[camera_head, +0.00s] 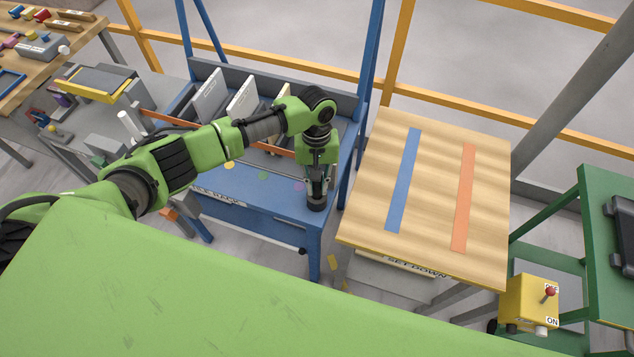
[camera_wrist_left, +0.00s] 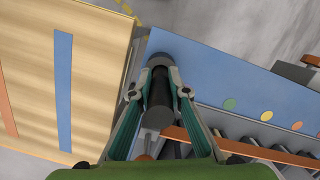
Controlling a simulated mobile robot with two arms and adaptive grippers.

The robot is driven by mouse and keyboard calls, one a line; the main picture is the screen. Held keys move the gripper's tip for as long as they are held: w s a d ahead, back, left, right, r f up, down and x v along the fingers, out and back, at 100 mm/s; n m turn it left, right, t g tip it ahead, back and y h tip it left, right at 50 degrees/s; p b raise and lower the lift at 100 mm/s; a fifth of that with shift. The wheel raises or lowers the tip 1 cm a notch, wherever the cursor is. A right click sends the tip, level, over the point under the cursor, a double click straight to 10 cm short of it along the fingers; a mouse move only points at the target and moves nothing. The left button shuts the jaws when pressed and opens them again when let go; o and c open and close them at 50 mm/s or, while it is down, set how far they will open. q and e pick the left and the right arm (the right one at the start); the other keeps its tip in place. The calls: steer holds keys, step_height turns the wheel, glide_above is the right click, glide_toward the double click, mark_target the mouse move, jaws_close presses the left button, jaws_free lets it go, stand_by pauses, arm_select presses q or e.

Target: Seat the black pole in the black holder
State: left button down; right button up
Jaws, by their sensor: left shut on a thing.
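My left gripper (camera_head: 316,184) points down over the front right corner of the blue rack table and is shut on the black pole. In the left wrist view the black pole (camera_wrist_left: 159,92) is a dark cylinder between the two fingers (camera_wrist_left: 158,80), its grey end toward the camera. The black holder (camera_head: 317,204) is a short, wide dark cylinder at the table corner, directly below the fingers; it also shows in the left wrist view (camera_wrist_left: 180,48). The pole's far end overlaps the holder there; I cannot tell how deep it sits. My right gripper is out of view.
The blue rack table (camera_head: 262,200) has coloured dots and upright panels (camera_head: 243,97) behind an orange bar. A wooden set-down table (camera_head: 435,190) with blue and orange strips stands close on the right, its top clear. A yellow switch box (camera_head: 527,304) is at the lower right.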

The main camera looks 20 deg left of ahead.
arm_select(q)
steer(key=c, duration=1.8)
jaws_free()
steer(key=shift+c, duration=0.2)
steer(key=r, duration=0.4)
steer(key=w+r, duration=0.1)
steer(key=r, duration=0.7)
steer(key=shift+w+a, duration=0.3)
steer(key=shift+w, duration=0.05)
steer(key=shift+f, duration=0.1)
